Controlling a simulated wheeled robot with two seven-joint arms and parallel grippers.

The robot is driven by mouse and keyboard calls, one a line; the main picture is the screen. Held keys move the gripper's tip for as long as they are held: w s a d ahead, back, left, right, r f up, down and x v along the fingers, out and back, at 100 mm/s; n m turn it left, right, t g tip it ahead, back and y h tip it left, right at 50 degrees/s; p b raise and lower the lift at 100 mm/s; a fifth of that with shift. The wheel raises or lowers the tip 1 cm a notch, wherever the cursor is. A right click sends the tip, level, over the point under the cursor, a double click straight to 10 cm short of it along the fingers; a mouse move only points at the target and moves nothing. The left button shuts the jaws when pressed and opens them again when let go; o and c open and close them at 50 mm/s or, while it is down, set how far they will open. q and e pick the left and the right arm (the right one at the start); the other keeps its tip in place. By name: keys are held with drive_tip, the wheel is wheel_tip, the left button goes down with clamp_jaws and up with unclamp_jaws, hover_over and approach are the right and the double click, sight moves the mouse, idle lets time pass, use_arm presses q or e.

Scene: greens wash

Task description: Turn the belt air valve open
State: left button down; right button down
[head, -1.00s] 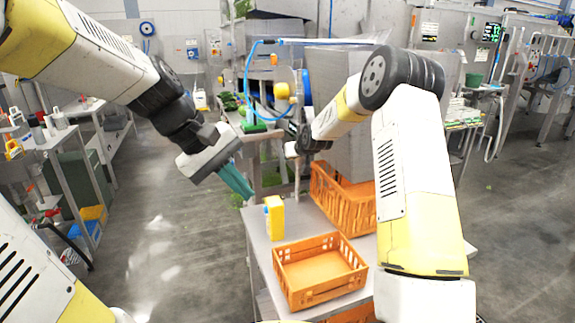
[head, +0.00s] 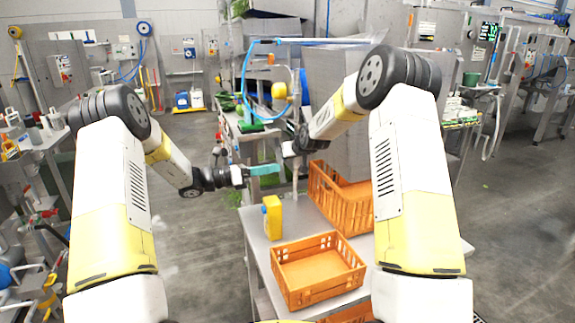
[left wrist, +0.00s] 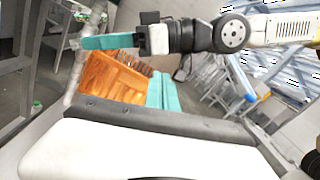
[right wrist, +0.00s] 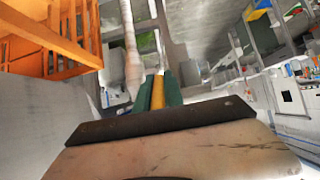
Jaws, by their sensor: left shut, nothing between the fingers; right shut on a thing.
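My right gripper (right wrist: 159,93) is shut on a narrow yellow bar (right wrist: 158,91), apparently the valve's handle, beside a pale upright pipe (right wrist: 131,55). The valve body is not clear in any view, so I cannot tell how far it is turned. In the head view the right gripper (head: 293,149) is small and its fingers are mostly hidden. My left gripper (head: 265,170) is shut and empty, its teal fingers pointing right toward the pipe (head: 295,183). In the left wrist view, its closed fingers (left wrist: 160,92) show below the right gripper's teal fingers (left wrist: 107,42).
An orange crate (head: 318,290) and a yellow jug (head: 272,217) stand on the metal table (head: 258,245). Another orange crate (head: 343,222) stands behind them. A blue hose (head: 244,82) loops above. Open floor lies left of the table.

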use_arm(q)
drive_tip(key=w+a+f+n+t, duration=0.3)
drive_tip(key=w+f+n+t, duration=0.1)
drive_tip(key=w+f+n, duration=0.1)
use_arm(e)
drive_tip(key=shift+r, duration=0.1)
use_arm(q)
drive_tip(key=x, duration=1)
drive_tip(key=shift+r+n, duration=0.25)
drive_tip(key=shift+n, duration=0.05)
